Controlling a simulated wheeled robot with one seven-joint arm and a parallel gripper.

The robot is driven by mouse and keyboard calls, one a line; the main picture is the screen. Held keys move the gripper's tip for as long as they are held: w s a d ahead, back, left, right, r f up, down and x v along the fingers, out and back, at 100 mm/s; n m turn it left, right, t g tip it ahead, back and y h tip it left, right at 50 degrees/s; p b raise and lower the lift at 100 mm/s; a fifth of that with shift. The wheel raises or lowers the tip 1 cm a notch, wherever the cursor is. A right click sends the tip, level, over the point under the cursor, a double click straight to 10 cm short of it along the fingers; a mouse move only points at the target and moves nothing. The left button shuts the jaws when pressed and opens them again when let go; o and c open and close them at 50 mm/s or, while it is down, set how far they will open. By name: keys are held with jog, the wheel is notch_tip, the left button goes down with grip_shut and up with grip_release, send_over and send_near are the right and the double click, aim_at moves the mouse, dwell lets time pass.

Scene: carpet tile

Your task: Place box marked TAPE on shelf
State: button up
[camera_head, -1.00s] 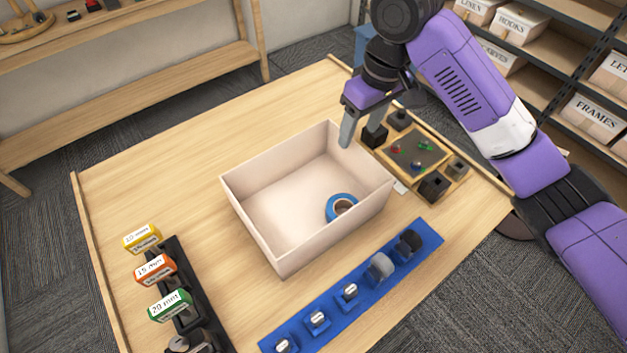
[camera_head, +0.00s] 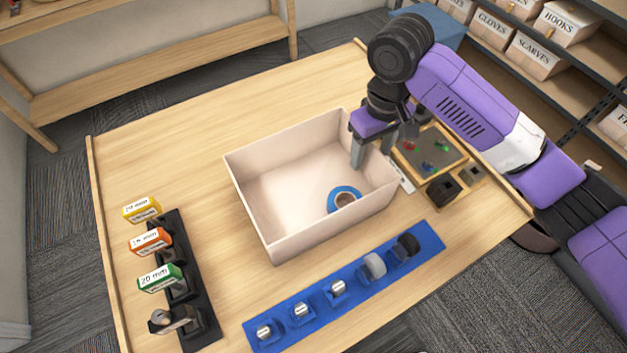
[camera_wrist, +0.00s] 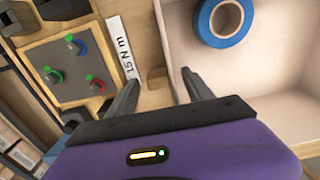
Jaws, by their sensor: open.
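A pale, open-topped box (camera_head: 262,222) stands on the wooden table with a blue tape roll (camera_head: 345,197) lying inside near its right front corner. No TAPE marking shows on its visible sides. My gripper (camera_head: 372,152) is open and empty at the box's right wall. One finger appears over the inside and the other outside. In the wrist view, my gripper (camera_wrist: 159,88) has the box wall (camera_wrist: 172,60) between its fingers; contact is unclear. The tape roll (camera_wrist: 224,38) shows there too. The dark shelf unit (camera_head: 545,85) at upper right holds labelled boxes.
A blue mat (camera_head: 320,318) with metal and dark parts lies in front of the box. A black rack (camera_head: 205,320) with coloured tags stands at left. A wooden tray (camera_head: 462,160) with small parts sits right of my gripper. The table's back left is clear.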

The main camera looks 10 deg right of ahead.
jog(key=shift+f, duration=1.15)
grip_shut()
